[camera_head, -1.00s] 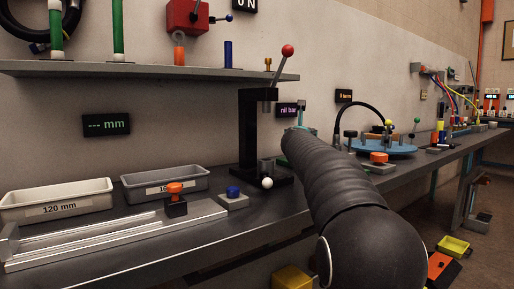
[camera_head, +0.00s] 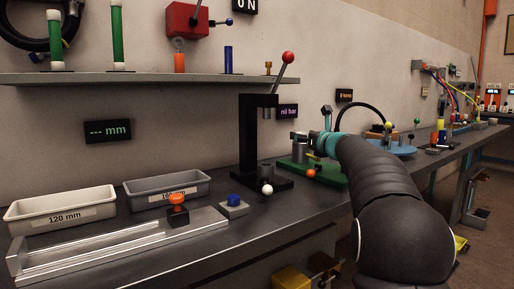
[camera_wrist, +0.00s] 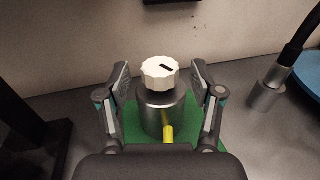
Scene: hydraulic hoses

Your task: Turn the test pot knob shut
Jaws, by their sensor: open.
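The test pot (camera_wrist: 160,108) is a grey metal cylinder on a green base (camera_wrist: 125,127), with a yellow fitting at its front in the wrist view. On its top sits a white scalloped knob (camera_wrist: 158,76) with a dark mark on its top face. My gripper (camera_wrist: 160,80) is open, with one finger on each side of the knob and a gap showing on both sides. In the head view my gripper (camera_head: 312,142) is at the pot, above the green base (camera_head: 330,172); the knob cannot be made out there.
A black press (camera_head: 246,140) with a red-balled lever stands left of the pot. A blue round plate (camera_head: 400,146) and a black hose (camera_head: 366,106) are to the right. A "nil bar" display (camera_head: 288,111) hangs on the wall behind. Trays (camera_head: 62,210) stand far left.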

